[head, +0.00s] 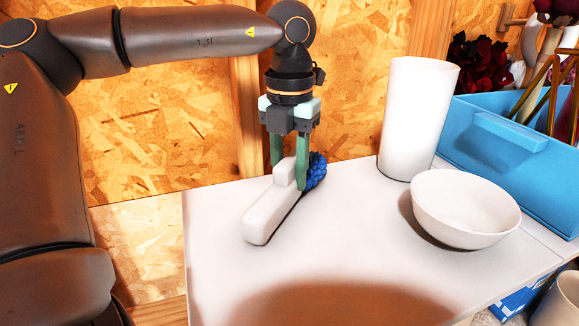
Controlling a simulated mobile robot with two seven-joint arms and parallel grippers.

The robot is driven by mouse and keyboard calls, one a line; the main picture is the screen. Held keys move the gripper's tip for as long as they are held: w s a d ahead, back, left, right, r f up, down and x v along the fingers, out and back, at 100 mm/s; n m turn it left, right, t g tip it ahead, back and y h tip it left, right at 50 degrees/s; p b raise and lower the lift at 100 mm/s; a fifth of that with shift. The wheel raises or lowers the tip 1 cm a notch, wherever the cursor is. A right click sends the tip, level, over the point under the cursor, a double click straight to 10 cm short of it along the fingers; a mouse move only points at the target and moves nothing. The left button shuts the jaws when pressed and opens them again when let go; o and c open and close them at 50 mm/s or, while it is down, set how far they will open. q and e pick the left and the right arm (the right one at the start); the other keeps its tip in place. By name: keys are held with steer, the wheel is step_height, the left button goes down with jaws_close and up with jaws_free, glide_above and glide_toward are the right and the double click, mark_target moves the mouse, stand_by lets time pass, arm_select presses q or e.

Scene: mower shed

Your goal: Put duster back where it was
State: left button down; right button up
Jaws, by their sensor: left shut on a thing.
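The duster (269,212) has a white block-shaped body and a blue fluffy part (316,172) at its far end. It is over the left part of the white table and looks to be resting on it or just above it; I cannot tell which. My left gripper (289,178) points straight down and is shut on the duster near its raised middle part. The gripper's fingers hide a bit of the duster. My right gripper does not show.
A tall white cylinder (415,115) and a white bowl (465,208) stand to the right on the table (340,250). A blue bin (500,150) is beyond them, with dark red flowers (480,65) behind. The table's front left is clear. Chipboard walls stand behind.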

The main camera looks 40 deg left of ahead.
mark_target(290, 158)
arm_select(q)
steer(key=shift+f, duration=0.1)
steer(key=c, duration=0.5)
jaws_free()
steer(key=shift+c, duration=0.2)
step_height(290, 158, up, 12)
steer(key=shift+r, duration=0.2)
